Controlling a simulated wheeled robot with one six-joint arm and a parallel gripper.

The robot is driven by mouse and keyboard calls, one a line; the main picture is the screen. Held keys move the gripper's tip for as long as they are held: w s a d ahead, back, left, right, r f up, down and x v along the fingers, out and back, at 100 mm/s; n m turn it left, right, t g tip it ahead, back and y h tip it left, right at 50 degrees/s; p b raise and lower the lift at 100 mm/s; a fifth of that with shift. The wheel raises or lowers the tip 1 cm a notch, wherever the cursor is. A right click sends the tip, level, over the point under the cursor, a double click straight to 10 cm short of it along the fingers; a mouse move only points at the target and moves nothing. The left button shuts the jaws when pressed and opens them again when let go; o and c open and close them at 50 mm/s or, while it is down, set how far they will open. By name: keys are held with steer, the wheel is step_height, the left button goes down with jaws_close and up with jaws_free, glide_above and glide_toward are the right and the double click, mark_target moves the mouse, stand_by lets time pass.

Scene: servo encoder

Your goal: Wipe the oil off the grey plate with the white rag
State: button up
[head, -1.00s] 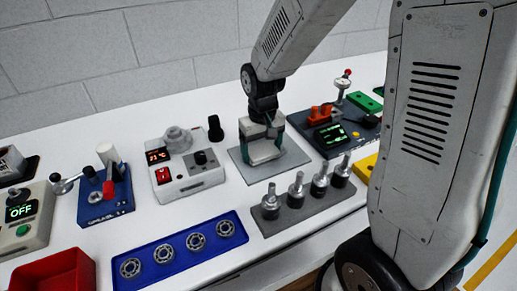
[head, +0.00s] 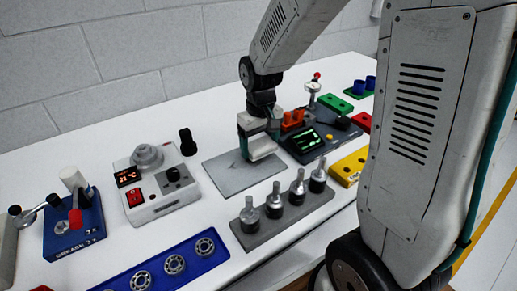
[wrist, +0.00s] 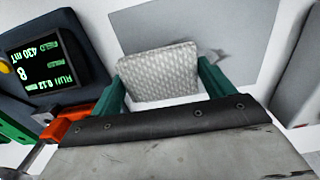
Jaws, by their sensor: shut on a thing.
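The grey plate (head: 232,177) lies flat on the white table in the head view. My gripper (head: 260,151) is over its right part, near the right edge. It is shut on the white rag (wrist: 158,72), a textured pad held between the green fingers. In the wrist view the rag overlaps one edge of the plate (wrist: 195,28). A small darker grey smear (wrist: 216,55) shows on the plate beside the rag. The rag hides the surface under it, and I cannot tell whether it touches the plate.
A dark meter box (head: 308,141) with a green display stands close right of my gripper. A grey rack (head: 281,223) with several metal-topped pegs lies in front of the plate. A white heater box (head: 158,188) stands left. A blue tray (head: 163,268) holds rings.

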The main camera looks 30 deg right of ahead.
mark_target(260, 145)
steer(key=shift+r, duration=2.95)
